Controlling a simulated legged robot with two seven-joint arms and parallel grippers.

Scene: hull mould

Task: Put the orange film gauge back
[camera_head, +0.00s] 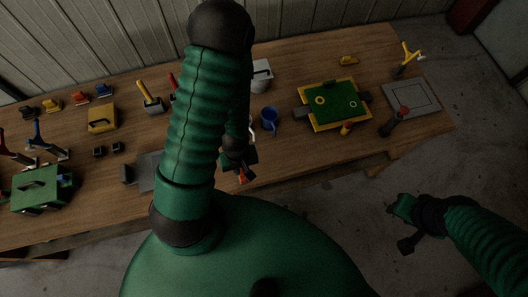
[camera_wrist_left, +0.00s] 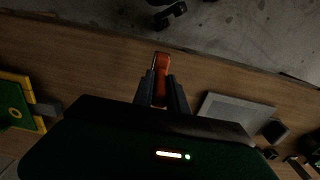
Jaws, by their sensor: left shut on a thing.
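The orange film gauge (camera_wrist_left: 162,68) is held between the two dark fingers of my left gripper (camera_wrist_left: 162,92) in the left wrist view, above the wooden table. In the head view only a small orange part of the gauge (camera_head: 243,176) shows below my left gripper (camera_head: 240,165), near the table's front edge. My left arm hides much of the table's middle there. My right gripper (camera_head: 406,225) hangs over the floor at the right, off the table; its finger gap is not clear.
A green board in a yellow frame (camera_head: 312,125), a blue mug (camera_head: 270,120) and a white container (camera_head: 261,76) stand right of my left arm. A grey plate (camera_wrist_left: 236,110) lies beside the gripper. A grey panel (camera_head: 430,98) lies at the right end. The left side is crowded with tools.

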